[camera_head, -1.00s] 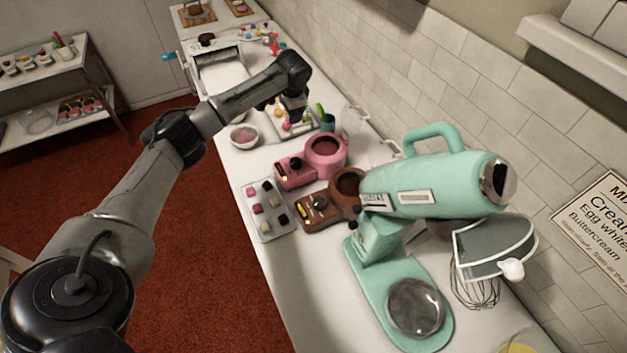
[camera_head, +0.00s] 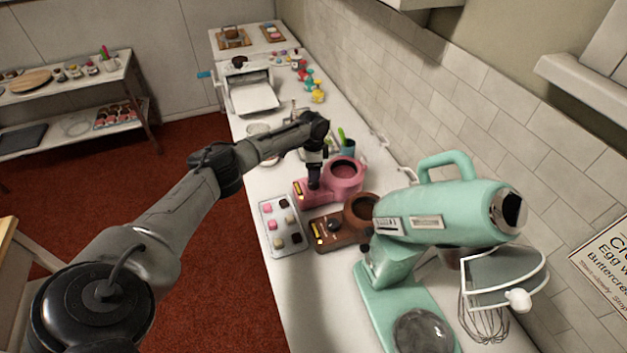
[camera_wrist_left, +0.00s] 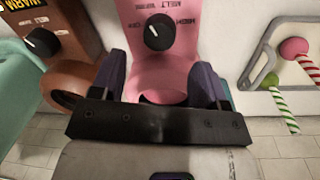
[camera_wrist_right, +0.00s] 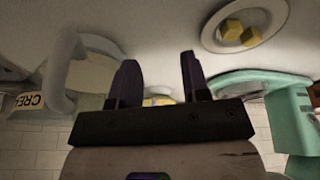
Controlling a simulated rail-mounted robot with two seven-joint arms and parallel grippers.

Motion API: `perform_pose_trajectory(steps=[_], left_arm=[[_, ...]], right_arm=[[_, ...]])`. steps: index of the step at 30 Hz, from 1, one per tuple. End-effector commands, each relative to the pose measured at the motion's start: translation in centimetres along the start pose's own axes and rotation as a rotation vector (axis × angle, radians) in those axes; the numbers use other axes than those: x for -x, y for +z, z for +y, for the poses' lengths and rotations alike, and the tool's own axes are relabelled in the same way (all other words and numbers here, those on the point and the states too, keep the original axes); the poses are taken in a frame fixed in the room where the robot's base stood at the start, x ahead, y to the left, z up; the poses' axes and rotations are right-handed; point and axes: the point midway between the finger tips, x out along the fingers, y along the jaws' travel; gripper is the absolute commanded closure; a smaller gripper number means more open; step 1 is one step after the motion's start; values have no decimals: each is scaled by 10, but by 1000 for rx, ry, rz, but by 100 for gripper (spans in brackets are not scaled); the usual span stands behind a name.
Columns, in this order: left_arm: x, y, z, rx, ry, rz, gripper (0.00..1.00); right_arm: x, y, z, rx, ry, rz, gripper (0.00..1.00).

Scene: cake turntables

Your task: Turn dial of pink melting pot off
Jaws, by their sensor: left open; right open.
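The pink melting pot (camera_head: 345,171) stands on the counter, its bowl toward the wall and its control base toward the room. Its black dial (camera_wrist_left: 158,32) shows in the left wrist view with a white mark and printed labels around it. I cannot tell for certain which label the mark points at. My left gripper (camera_head: 314,184) points down over the control base and hides the dial in the head view. Its two fingers (camera_wrist_left: 160,64) are open with nothing between them, on either side of the dial's line and apart from it. My right gripper (camera_wrist_right: 159,62) is open and empty.
A brown melting pot (camera_head: 361,208) with its own dial stands right beside the pink one, near the mint mixer (camera_head: 445,218). A candy tray (camera_head: 283,226) lies at the counter's front edge. A cup with green utensils (camera_head: 347,146) stands behind the pink pot.

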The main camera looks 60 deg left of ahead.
Motion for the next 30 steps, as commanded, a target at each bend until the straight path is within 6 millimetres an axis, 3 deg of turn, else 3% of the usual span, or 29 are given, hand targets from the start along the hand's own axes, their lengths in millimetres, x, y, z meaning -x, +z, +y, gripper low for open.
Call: perform_pose_trajectory(steps=[6, 12, 26, 30], left_arm=[[-35, 0, 1, 0, 1, -2, 32], [-53, 0, 0, 0, 1, -1, 32], [-60, 0, 0, 0, -1, 0, 32], [-60, 0, 0, 0, -1, 0, 44]], right_arm=[[-2, 1, 2, 6, 6, -1, 57], [-4, 2, 2, 5, 5, -1, 57], [-4, 1, -1, -5, -3, 0, 57], [-4, 1, -1, -6, -3, 0, 57]])
